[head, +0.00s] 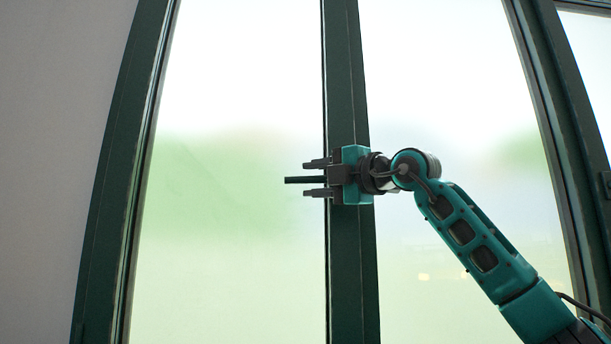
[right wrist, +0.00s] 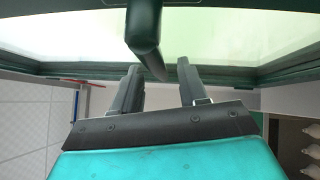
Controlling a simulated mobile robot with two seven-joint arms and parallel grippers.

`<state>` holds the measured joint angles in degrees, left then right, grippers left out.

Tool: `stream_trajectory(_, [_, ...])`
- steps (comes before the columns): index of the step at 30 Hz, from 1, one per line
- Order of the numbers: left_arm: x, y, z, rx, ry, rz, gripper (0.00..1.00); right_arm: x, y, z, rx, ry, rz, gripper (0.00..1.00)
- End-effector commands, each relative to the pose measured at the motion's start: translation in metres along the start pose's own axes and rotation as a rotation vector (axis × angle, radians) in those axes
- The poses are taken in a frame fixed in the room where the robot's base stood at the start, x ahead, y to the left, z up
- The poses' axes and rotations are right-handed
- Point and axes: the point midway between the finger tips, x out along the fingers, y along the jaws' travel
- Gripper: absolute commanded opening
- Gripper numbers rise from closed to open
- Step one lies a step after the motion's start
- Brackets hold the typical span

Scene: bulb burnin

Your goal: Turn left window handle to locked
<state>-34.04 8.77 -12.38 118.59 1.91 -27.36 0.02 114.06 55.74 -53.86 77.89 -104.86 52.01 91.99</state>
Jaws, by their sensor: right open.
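The left window handle (head: 291,180) is a thin dark green bar on the middle window post. In the head view it points horizontally to the left, and its base is hidden behind my gripper. My right gripper (head: 311,178) is open, with one finger above the bar and one below it, apart from it in this view. In the right wrist view the handle (right wrist: 143,27) comes down from the top, with its end in line with the gap between the open fingers (right wrist: 160,85). My left gripper is not in view.
The middle post (head: 346,75) stands between two tall panes (head: 235,235). A dark fitting, perhaps another handle (head: 606,184), shows at the right edge. A plain wall (head: 60,120) is on the left. Pale bulb-like shapes (right wrist: 312,151) show at lower right in the wrist view.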

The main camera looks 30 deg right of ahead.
Motion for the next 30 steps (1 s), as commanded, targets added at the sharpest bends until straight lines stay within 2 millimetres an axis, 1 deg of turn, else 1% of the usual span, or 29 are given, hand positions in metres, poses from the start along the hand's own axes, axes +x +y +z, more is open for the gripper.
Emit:
stream_trajectory(1, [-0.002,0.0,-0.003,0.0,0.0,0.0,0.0,0.008,0.002,0.0,0.001,0.001,0.0,0.43])
stream_trajectory(3, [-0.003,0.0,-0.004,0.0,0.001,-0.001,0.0,0.016,0.002,0.0,0.0,0.001,0.0,0.43])
stream_trajectory(6, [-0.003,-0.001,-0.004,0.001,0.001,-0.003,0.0,0.024,0.001,0.0,0.0,0.001,0.0,0.43])
stream_trajectory(10, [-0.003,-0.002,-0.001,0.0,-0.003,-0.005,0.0,0.027,0.0,0.0,0.0,0.0,0.001,0.43])
stream_trajectory(17, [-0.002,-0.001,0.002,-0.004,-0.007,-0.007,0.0,0.027,0.0,0.0,-0.001,0.0,0.001,0.42])
stream_trajectory(30, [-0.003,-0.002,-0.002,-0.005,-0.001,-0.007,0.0,0.027,0.0,0.0,-0.001,0.0,0.001,0.0])
